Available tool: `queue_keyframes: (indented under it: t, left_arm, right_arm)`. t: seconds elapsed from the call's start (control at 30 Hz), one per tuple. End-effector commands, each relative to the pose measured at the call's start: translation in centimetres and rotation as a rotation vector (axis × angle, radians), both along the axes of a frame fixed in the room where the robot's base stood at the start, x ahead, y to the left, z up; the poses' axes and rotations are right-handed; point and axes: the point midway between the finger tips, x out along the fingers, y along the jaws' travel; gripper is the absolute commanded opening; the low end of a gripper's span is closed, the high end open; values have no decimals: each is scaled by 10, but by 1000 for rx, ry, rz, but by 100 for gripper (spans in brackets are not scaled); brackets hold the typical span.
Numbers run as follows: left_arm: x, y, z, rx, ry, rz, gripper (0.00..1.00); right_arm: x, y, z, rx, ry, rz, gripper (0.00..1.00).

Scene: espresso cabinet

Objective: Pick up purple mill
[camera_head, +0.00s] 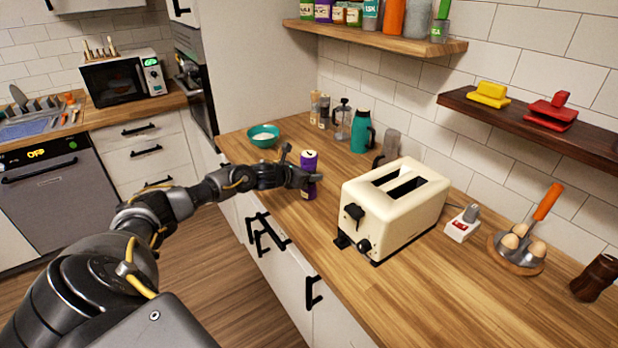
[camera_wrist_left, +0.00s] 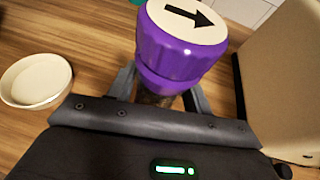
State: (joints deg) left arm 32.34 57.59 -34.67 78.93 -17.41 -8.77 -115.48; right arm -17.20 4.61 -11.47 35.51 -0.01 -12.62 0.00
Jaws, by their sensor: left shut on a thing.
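The purple mill (camera_head: 309,161) stands upright near the front edge of the wooden counter, left of the toaster. In the left wrist view its purple cap (camera_wrist_left: 182,45) shows a white top with a black arrow. My left gripper (camera_head: 304,181) is shut on the mill, with a finger on each side of its body below the cap. The fingers also show in the left wrist view (camera_wrist_left: 158,92). The lower part of the mill is partly hidden by the gripper. I cannot tell whether its base touches the counter. My right gripper is not in view.
A cream toaster (camera_head: 394,209) stands close to the right of the mill. A teal bowl (camera_head: 263,135) is to the left, and a teal flask (camera_head: 361,131) and a French press (camera_head: 342,119) are behind. A shelf (camera_head: 375,38) hangs above the back. Bare counter lies front right.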

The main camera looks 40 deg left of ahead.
Motion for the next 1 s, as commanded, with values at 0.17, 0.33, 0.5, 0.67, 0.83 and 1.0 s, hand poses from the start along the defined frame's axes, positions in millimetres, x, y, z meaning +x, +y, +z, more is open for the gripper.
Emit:
queue_keyframes:
  t: [0.17, 0.33, 0.5, 0.67, 0.83, 1.0]
  left_arm:
    - [1, 1, 7, 0, -5, 1, 13]
    - [1, 1, 28, 3, -10, -1, 13]
    - [-30, 16, 67, 9, -7, 1, 13]
    - [-65, 32, 94, 11, 0, 2, 13]
    - [-95, 46, 110, 8, 0, 2, 13]
    - [-113, 54, 121, 5, -1, 1, 13]
  right_arm:
    - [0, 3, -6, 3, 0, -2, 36]
    - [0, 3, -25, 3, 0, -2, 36]
    - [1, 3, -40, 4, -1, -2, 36]
    - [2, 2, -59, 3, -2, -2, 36]
    - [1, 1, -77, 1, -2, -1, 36]
    - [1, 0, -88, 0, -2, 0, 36]
